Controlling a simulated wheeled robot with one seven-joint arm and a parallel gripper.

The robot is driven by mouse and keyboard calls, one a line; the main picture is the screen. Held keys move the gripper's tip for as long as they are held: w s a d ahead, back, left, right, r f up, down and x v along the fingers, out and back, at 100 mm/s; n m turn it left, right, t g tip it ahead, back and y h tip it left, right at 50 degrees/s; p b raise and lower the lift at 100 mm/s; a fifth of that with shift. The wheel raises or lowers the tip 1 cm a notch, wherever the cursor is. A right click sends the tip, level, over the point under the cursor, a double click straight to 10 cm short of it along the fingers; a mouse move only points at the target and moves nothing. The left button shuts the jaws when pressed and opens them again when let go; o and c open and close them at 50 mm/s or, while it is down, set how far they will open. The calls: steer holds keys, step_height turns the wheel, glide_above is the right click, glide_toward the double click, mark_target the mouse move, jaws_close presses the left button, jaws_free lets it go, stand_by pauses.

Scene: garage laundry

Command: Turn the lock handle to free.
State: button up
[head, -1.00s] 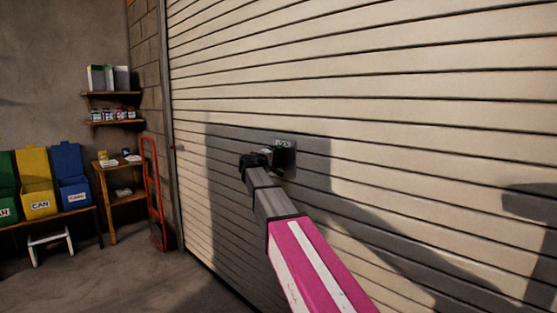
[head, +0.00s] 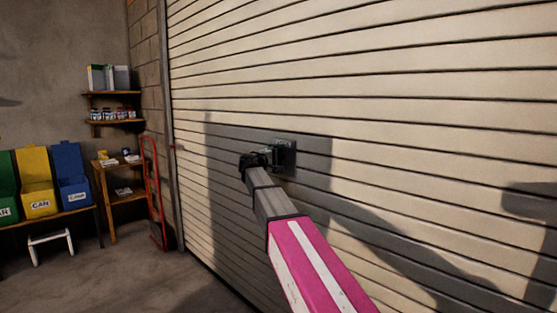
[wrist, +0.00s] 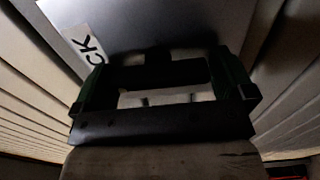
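The lock is a grey plate (head: 290,160) on the roller door, with a small label at its top. In the wrist view the plate (wrist: 185,25) fills the top, and part of a white label (wrist: 84,45) reads "CK". My gripper (head: 268,155) is right at the plate, just to its left in the head view. In the wrist view my gripper (wrist: 165,85) has its dark green fingers wide apart. A dark bar, apparently the handle (wrist: 160,75), lies across between them; contact cannot be told. The handle's angle is hidden in the head view.
The ribbed roller door (head: 400,100) fills the right side. A red hand truck (head: 155,195) stands by its left edge. Shelves (head: 113,93), a small wooden table (head: 125,198) and coloured bins (head: 40,195) stand left. The floor (head: 130,270) before the door is clear.

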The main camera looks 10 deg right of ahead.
steer(key=v, duration=1.1)
steer(key=s+d+f+m+g+y, duration=0.1)
steer(key=s+d+f+g+y, duration=0.2)
steer(key=f, duration=0.7)
steer(key=s+d+f+m+g+y, duration=0.1)
steer(key=s+d+f, duration=0.3)
steer(key=f, duration=0.6)
steer(key=s+d+f+m+g+y, duration=0.1)
steer(key=s+d+f+g+y, duration=0.3)
steer(key=f, duration=0.6)
steer(key=s+a+f+m+g+y, duration=0.2)
steer(key=s+f+m+y, duration=0.2)
steer(key=s+f, duration=1.3)
steer(key=s+y, duration=0.2)
steer(key=s, duration=0.1)
steer(key=shift+s+f+g+y, duration=0.25)
steer(key=shift+f+g+y, duration=0.05)
steer(key=shift+c, duration=0.3)
